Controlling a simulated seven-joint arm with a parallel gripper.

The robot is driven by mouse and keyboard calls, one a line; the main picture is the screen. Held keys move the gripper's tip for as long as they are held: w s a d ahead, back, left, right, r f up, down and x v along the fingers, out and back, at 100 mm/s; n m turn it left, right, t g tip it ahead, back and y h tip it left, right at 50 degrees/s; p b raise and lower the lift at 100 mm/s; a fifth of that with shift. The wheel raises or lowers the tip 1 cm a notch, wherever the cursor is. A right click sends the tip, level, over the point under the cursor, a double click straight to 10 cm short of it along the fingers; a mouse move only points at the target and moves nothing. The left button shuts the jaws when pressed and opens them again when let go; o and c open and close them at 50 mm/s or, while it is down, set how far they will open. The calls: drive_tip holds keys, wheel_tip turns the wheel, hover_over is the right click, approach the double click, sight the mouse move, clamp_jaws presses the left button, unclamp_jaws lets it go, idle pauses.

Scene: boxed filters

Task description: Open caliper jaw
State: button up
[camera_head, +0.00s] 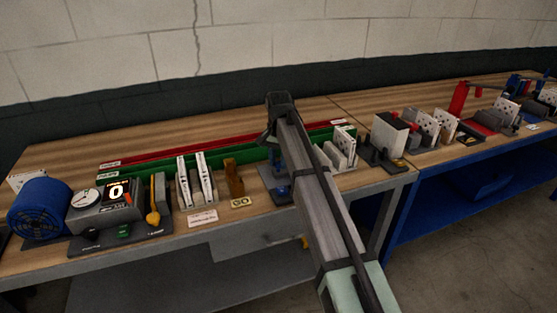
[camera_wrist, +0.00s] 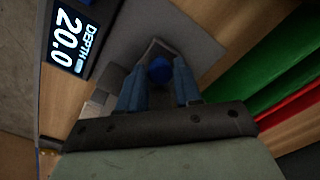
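In the wrist view, my gripper (camera_wrist: 159,72) points down with its two blue fingers apart. A round blue knob (camera_wrist: 160,69) shows between the fingertips, with a gap on each side. It sits on a grey fixture (camera_wrist: 190,35). A lit display (camera_wrist: 68,38) beside it reads "DEPTH 20.0". I cannot tell for certain which part is the caliper jaw. In the head view, my arm covers most of this fixture. Only a dark base (camera_head: 268,176) shows there, with a blue part (camera_head: 281,190) that may be a finger or the knob.
A green rail (camera_head: 235,155) and a red rail (camera_head: 215,142) run behind the fixture. To the left stand white filters (camera_head: 205,178), a brown block (camera_head: 233,178), a gauge unit (camera_head: 105,207) and a blue drum (camera_head: 40,208). White panels (camera_head: 335,155) stand close right of my arm.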

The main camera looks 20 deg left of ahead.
clamp_jaws()
drive_tip(key=shift+s+a, duration=1.05)
drive_tip(key=shift+a, duration=0.05)
drive_tip(key=shift+o, duration=2.2)
unclamp_jaws()
wheel_tip(320, 180, up, 14)
